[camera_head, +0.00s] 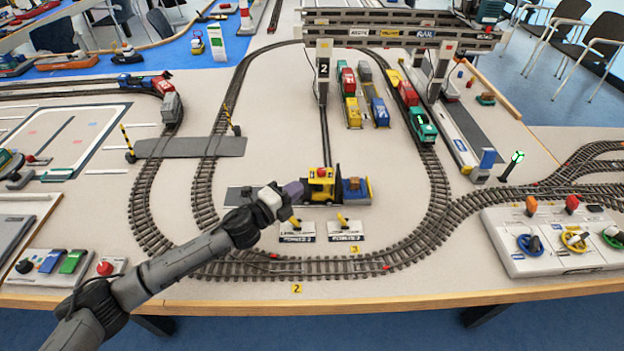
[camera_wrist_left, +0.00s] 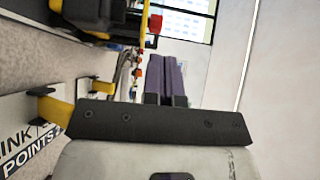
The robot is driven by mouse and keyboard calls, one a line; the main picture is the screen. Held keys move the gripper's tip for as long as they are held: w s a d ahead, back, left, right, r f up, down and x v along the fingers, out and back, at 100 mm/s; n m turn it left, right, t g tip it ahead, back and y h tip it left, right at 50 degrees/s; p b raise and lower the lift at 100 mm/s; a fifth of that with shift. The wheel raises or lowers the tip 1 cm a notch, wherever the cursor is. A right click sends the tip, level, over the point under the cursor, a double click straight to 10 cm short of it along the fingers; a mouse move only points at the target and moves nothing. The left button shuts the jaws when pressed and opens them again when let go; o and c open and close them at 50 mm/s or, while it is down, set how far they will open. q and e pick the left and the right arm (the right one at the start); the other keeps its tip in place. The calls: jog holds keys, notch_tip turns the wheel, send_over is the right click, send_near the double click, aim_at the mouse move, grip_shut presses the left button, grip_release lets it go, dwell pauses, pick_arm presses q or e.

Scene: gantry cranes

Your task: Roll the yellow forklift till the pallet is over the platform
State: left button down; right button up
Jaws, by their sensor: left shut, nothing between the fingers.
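The yellow forklift (camera_head: 321,190), with a red top and dark parts, stands in the middle of the layout inside the track loop. At its right end is a blue piece (camera_head: 362,191) with a small brown load (camera_head: 353,183) on top. I cannot tell the pallet from the platform there. My left gripper (camera_head: 293,189), with purple fingers, is shut and empty at the forklift's left end. In the left wrist view the shut fingers (camera_wrist_left: 172,80) lie beside the yellow and black forklift (camera_wrist_left: 95,15). Whether they touch it is unclear. My right gripper is not in view.
Two labelled signs (camera_head: 345,231) with yellow levers stand just in front of the forklift. The oval track (camera_head: 205,190) surrounds it. A gantry crane (camera_head: 323,70) with parked coloured wagons stands behind. A control box (camera_head: 548,240) with coloured knobs is at right.

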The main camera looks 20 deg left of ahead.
aim_at(318, 172)
pick_arm(q)
jog(key=shift+b+x, duration=0.75)
jog(key=shift+x, duration=2.35)
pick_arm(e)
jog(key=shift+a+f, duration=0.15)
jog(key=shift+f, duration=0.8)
pick_arm(q)
jog(key=shift+w, duration=0.1)
jog(key=shift+a, duration=0.1)
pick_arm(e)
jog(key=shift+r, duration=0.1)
